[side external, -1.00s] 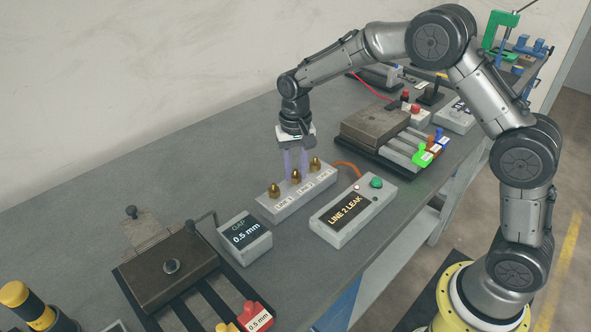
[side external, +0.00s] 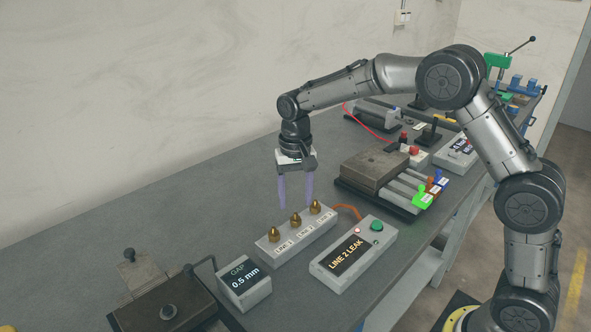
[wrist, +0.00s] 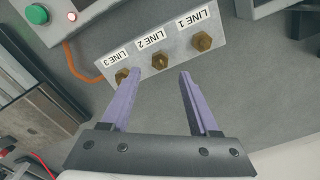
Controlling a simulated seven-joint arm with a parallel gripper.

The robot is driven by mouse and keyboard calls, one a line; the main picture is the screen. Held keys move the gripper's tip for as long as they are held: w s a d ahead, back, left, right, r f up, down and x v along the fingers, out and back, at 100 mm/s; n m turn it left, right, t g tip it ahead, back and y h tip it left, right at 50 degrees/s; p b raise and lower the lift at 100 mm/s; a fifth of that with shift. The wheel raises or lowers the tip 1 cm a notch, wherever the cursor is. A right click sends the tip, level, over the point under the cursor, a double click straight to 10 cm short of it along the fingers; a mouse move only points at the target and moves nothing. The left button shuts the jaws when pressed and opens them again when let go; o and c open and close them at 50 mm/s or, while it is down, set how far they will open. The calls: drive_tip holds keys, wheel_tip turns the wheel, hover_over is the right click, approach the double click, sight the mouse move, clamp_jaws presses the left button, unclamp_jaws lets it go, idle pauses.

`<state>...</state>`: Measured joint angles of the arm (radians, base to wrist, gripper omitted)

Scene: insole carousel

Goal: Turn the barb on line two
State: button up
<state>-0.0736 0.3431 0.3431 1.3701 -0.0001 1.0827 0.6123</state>
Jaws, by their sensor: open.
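The brass barb on line two (side external: 296,220) stands upright in the middle of the grey block (side external: 268,257), between the line 1 barb (side external: 274,235) and the line 3 barb (side external: 316,208). My gripper (side external: 296,206) is open and empty, its purple fingers pointing down just above and behind the line 2 barb. In the wrist view the line 2 barb (wrist: 159,62) lies just beyond the gap between the fingertips (wrist: 159,75), apart from both. The left finger partly overlaps the line 3 barb there. A display box (side external: 347,252) reads "LINE 2 LEAK".
The display box has a green button (side external: 377,226) and a lit pinkish lamp (side external: 357,231). An orange hose (side external: 347,210) curves behind it. A gap gauge (side external: 244,281) reading 0.5 mm stands front left. A fixture with coloured levers (side external: 375,170) stands right. The bench behind the block is clear.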

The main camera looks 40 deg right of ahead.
sight(296, 213)
wheel_tip(296, 213, up, 9)
idle(0.3)
drive_tip(key=s+d+r+t, duration=0.35)
drive_tip(key=s+r, duration=0.85)
drive_tip(key=s, duration=0.4)
drive_tip(key=s+f+n+t, duration=0.2)
drive_tip(key=s+f+n, duration=0.4)
drive_tip(key=s+f, duration=0.4)
drive_tip(key=s, duration=0.4)
drive_tip(key=shift+s+f, duration=0.35)
